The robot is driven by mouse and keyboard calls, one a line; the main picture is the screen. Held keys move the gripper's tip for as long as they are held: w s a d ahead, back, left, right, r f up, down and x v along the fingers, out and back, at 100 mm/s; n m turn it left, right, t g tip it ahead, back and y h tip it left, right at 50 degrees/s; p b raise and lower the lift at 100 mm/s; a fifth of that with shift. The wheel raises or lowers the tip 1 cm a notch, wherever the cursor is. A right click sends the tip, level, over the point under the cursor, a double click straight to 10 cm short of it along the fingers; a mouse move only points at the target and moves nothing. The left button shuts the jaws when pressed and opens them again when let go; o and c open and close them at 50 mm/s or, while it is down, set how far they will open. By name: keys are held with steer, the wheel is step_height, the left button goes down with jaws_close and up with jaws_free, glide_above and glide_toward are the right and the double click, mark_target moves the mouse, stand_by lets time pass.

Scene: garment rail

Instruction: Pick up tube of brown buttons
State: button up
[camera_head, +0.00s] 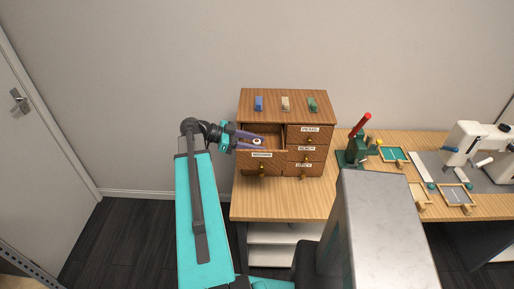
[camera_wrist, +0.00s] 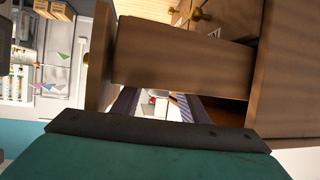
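A wooden chest of small drawers (camera_head: 307,155) stands on the table, and its upper left drawer (camera_head: 262,153) is pulled out. My gripper (camera_head: 256,141) reaches into this drawer from the left, with its purple fingers apart. A small pale round thing (camera_head: 257,142) shows between the fingertips in the head view. In the wrist view, a small whitish thing with a dark reddish part (camera_wrist: 157,94) shows between the fingers (camera_wrist: 163,100). It may be the tube of brown buttons, but its contents are too small to tell. No firm contact with it is visible.
Blue (camera_head: 258,103), beige (camera_head: 285,103) and green (camera_head: 312,104) items sit on top of the chest. A green press with a red handle (camera_head: 360,125) and a white sewing machine (camera_head: 475,145) stand to the right.

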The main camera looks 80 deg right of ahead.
mark_target(257, 140)
jaws_close()
steer(key=shift+r, duration=0.15)
steer(key=shift+r+b, duration=1.95)
steer(key=shift+r, duration=2.9)
